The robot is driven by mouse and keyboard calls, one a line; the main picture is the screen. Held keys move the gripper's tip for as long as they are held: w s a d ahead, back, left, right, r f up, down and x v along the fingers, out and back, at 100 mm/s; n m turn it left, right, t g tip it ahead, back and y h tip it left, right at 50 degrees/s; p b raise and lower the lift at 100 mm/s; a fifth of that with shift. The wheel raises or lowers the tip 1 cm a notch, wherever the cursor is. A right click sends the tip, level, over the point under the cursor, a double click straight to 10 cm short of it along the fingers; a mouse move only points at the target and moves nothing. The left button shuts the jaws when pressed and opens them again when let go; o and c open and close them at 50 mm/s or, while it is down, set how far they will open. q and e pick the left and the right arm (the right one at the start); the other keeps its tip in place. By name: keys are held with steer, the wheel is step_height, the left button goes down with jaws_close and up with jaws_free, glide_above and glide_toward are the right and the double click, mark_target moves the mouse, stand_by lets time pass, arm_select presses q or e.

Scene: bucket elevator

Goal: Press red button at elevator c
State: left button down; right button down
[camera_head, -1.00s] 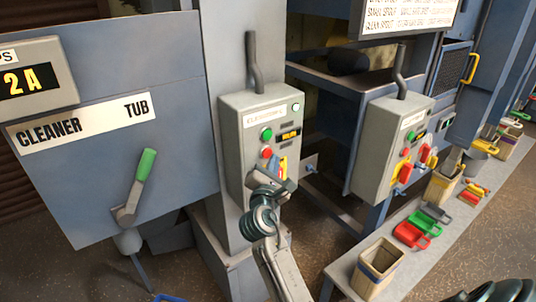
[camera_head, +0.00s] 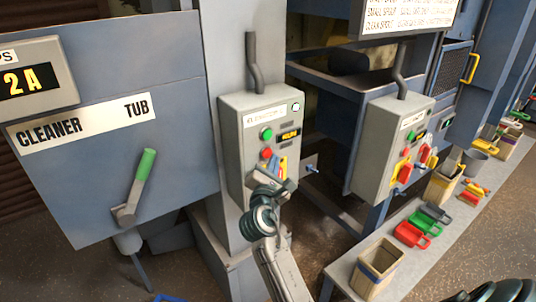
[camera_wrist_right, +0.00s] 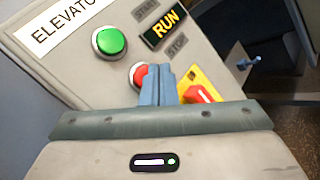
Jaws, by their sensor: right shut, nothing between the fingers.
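A grey control box (camera_head: 258,170) on a column carries a label reading "ELEVATOR" in the right wrist view (camera_wrist_right: 68,22); its letter is cut off there and too blurred in the head view. The red button (camera_head: 266,153) sits below a green button (camera_head: 266,133). In the right wrist view the red button (camera_wrist_right: 139,76) is partly covered by my fingers. My right gripper (camera_head: 275,168) is shut and empty, its blue fingertips (camera_wrist_right: 159,72) just right of the red button; contact cannot be told. My left gripper is not in view.
A yellow-backed red switch (camera_wrist_right: 200,94) is right of the fingers. The "RUN" sign (camera_wrist_right: 162,25) is lit yellow. A second control box (camera_head: 393,150) stands to the right. A bench (camera_head: 340,272) holds bins and scoops. A green-handled lever (camera_head: 141,180) is at left.

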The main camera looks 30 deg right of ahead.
steer(key=shift+w, duration=0.45)
steer(key=shift+w+a+r, duration=0.1)
steer(key=shift+w, duration=0.35)
stand_by(0.7)
steer(key=shift+s, duration=0.1)
steer(key=shift+s+p, duration=0.55)
steer(key=shift+s, duration=0.25)
steer(key=s, duration=0.1)
steer(key=s+p, duration=0.1)
steer(key=s, duration=0.3)
steer(key=shift+d+p, duration=0.25)
steer(key=shift+p, duration=0.1)
